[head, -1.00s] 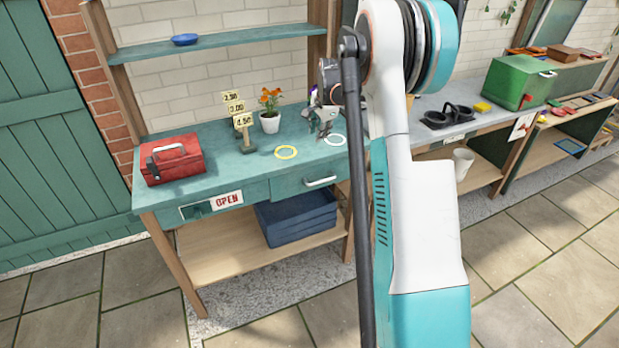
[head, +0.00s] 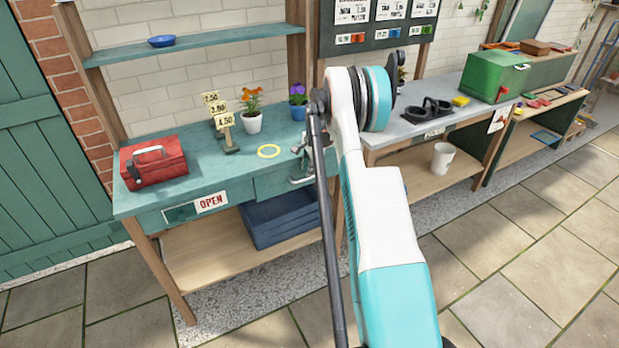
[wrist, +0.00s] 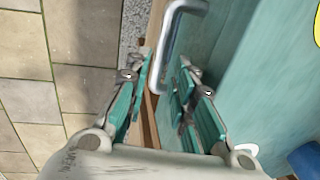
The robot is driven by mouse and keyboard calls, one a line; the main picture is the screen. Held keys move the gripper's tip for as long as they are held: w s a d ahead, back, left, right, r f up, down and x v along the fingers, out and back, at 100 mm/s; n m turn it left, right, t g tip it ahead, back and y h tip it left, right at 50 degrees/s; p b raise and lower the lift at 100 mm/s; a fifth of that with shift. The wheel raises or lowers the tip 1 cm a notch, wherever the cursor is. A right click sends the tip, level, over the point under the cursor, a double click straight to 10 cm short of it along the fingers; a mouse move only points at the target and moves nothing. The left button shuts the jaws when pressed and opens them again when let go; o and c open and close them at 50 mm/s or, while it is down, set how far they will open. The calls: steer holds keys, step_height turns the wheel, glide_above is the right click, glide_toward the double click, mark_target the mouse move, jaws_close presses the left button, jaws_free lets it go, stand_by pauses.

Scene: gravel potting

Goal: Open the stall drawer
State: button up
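The stall drawer (head: 270,184) is the teal front under the right part of the teal stall table (head: 205,170). It looks shut. In the wrist view the drawer front (wrist: 207,48) is close, and its metal bar handle (wrist: 170,38) lies just ahead of my fingertips, roughly between their lines. My gripper (wrist: 163,68) is open, with a finger on each side and nothing between them. I cannot tell whether a finger touches the handle.
A blue crate (head: 280,220) stands below. The paved floor in front is clear.

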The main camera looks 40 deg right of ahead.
steer(key=shift+w+f+b, duration=0.2)
steer(key=shift+f, duration=0.85)
steer(key=shift+w+f+b, duration=0.15)
steer(key=shift+f+b, duration=0.05)
steer(key=shift+f, duration=0.8)
jaws_close()
steer(key=s+a+b, duration=0.1)
steer(key=s+a, duration=0.1)
steer(key=s, duration=0.9)
steer(key=s+a+b, duration=0.1)
steer(key=s+a, duration=0.2)
steer(key=s, duration=0.9)
steer(key=shift+s+a, duration=0.2)
steer(key=shift+a, duration=0.05)
jaws_free()
